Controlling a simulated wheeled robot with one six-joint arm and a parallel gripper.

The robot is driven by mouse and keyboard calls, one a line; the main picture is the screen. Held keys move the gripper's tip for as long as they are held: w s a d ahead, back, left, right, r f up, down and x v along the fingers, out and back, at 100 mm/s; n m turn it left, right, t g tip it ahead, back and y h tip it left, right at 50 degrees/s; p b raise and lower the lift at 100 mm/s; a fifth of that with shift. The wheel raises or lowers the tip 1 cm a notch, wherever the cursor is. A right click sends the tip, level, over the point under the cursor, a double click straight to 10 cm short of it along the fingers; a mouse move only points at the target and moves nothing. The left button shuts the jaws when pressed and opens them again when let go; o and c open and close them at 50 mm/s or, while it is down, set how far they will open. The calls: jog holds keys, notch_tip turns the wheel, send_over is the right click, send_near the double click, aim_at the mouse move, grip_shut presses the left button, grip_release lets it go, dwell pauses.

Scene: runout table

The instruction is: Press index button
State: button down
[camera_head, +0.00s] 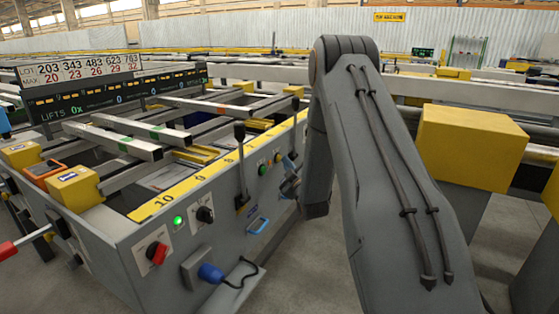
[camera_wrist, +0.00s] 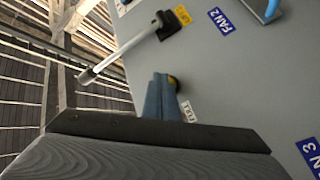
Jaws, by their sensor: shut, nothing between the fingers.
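My gripper (camera_wrist: 160,82) is shut and empty in the wrist view, its blue-grey fingers pointing at the grey panel (camera_wrist: 225,75). A round dark and yellowish control (camera_wrist: 174,82) shows just beside the fingertips, partly hidden by them. A small white label (camera_wrist: 188,111) sits next to it, too small to read surely. I cannot tell whether the fingertips touch the control. In the head view my gripper (camera_head: 290,184) is close to the panel's side, partly behind my arm. Green buttons show on the panel there, one lit (camera_head: 177,220) and one farther along (camera_head: 262,170). I cannot tell which control is the index button.
A lever (camera_wrist: 120,52) sticks out of the panel near the fingers; it or a similar lever (camera_head: 241,165) stands upright in the head view. A red knob (camera_head: 157,252) and a blue plug (camera_head: 211,272) protrude nearer. A yellow block (camera_head: 470,145) stands right of my arm.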

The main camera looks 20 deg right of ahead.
jog(key=shift+w+a, duration=0.3)
jog(key=shift+w, duration=0.05)
dwell(1.1)
jog(key=shift+s+d, duration=0.55)
jog(key=shift+s, duration=0.15)
jog(key=shift+s+d, duration=0.1)
jog(key=s+d+p, duration=0.1)
jog(key=s, duration=0.1)
jog(key=s+d, duration=0.1)
jog(key=d, duration=0.1)
jog(key=shift+s+p, duration=0.4)
jog(key=shift+a, duration=0.15)
dwell(0.5)
